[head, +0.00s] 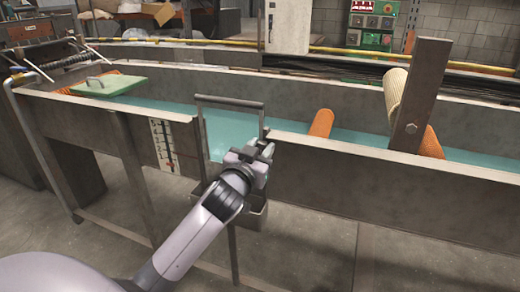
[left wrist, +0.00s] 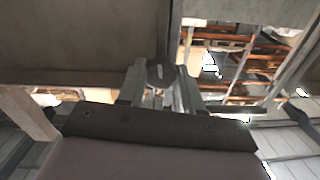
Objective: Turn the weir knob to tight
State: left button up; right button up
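My left gripper (head: 266,150) is at the near wall of the water channel, beside the weir's upright frame (head: 230,102) with its top bar. It hides the knob in the head view. In the left wrist view, a small dark round part with a pale mark, which looks like the weir knob (left wrist: 157,74), sits between the two fingers of this gripper (left wrist: 160,84). The fingers stand apart, one on each side of it. I cannot tell whether they press on it. My right gripper is in neither view.
The channel (head: 340,155) holds teal water. A scale plate (head: 163,146) is on the near wall. A small box hangs below the gripper.

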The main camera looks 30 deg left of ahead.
pick_arm(q)
jog(key=shift+m+p, duration=0.7)
jog(key=o, duration=1)
jog(key=shift+o, duration=0.2)
jog(key=shift+s, duration=0.1)
jog(key=v, duration=0.7)
